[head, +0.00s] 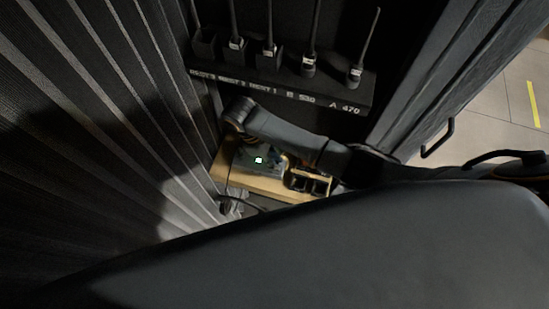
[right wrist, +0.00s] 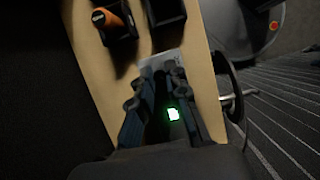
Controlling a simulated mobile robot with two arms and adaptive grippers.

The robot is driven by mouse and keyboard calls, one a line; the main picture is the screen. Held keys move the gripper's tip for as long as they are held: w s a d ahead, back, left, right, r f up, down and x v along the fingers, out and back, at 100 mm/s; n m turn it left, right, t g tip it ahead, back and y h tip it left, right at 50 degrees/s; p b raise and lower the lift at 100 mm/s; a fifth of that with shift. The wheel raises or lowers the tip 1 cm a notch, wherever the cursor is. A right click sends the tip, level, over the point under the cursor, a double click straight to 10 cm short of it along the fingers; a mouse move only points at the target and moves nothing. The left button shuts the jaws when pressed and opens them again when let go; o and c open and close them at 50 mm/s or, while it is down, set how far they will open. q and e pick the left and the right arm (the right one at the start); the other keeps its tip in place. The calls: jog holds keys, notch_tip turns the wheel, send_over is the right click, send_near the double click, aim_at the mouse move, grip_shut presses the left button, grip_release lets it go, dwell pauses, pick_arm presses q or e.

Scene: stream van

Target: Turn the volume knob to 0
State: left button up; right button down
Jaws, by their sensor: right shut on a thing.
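A small grey device (head: 243,163) with a lit green-white display (head: 258,160) sits on a light wooden board in the head view. In the right wrist view the display (right wrist: 173,114) glows between my fingers, and a grey edge of the device (right wrist: 172,56) shows past the fingertips. My right gripper (right wrist: 160,74) reaches down over the device, its two dark fingers closed in on the volume knob. The knob itself is hidden by the fingers, and its setting cannot be read. My left gripper is not in view.
The wooden board (right wrist: 92,72) also carries dark open boxes (right wrist: 163,12), one with an orange-handled item (right wrist: 108,18). A dark rack (head: 300,88) with several upright antenna-topped radios stands behind. Ribbed dark walls close in at left. A cable hangs off the board's edge.

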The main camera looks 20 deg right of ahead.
dwell(0.3)
jog(key=c, duration=1.3)
grip_release()
